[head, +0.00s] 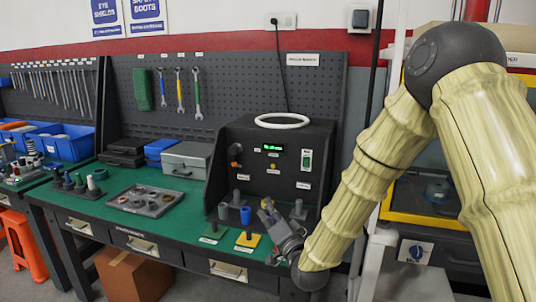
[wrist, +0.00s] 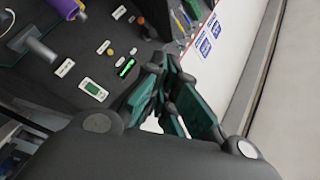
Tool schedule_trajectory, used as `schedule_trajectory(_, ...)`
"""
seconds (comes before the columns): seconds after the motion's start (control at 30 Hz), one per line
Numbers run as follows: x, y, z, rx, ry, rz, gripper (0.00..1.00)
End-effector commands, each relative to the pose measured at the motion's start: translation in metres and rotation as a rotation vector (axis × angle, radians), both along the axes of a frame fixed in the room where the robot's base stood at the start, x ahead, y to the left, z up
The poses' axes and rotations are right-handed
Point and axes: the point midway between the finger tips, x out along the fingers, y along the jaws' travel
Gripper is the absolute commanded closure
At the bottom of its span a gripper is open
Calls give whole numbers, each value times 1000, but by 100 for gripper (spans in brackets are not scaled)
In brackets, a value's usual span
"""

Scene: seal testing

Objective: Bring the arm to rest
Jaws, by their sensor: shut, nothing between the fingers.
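My arm comes in from the right in the head view and bends down to the bench. My gripper (head: 266,207) is at the front of the black test box (head: 226,152), just above the green bench top. In the wrist view its dark fingers (wrist: 165,95) are close together with nothing between them. The test box has a green lit display, a switch and small labels, which also show in the wrist view (wrist: 125,68).
A grey tray (head: 141,201) with small round parts lies on the bench, left of the box. A grey case (head: 186,158) and blue bins (head: 62,141) stand behind. A white ring (head: 282,121) lies on top of the box. A yellow-edged rack (head: 432,221) stands right, behind my arm.

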Motion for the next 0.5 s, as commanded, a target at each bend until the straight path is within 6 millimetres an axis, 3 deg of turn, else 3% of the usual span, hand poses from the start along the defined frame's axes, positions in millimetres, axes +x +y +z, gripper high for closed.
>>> schedule_trajectory(0.27,-17,-20,-84,-117,124,-28,100)
schedule_trajectory(0.5,-59,-53,-202,-300,314,-44,100)
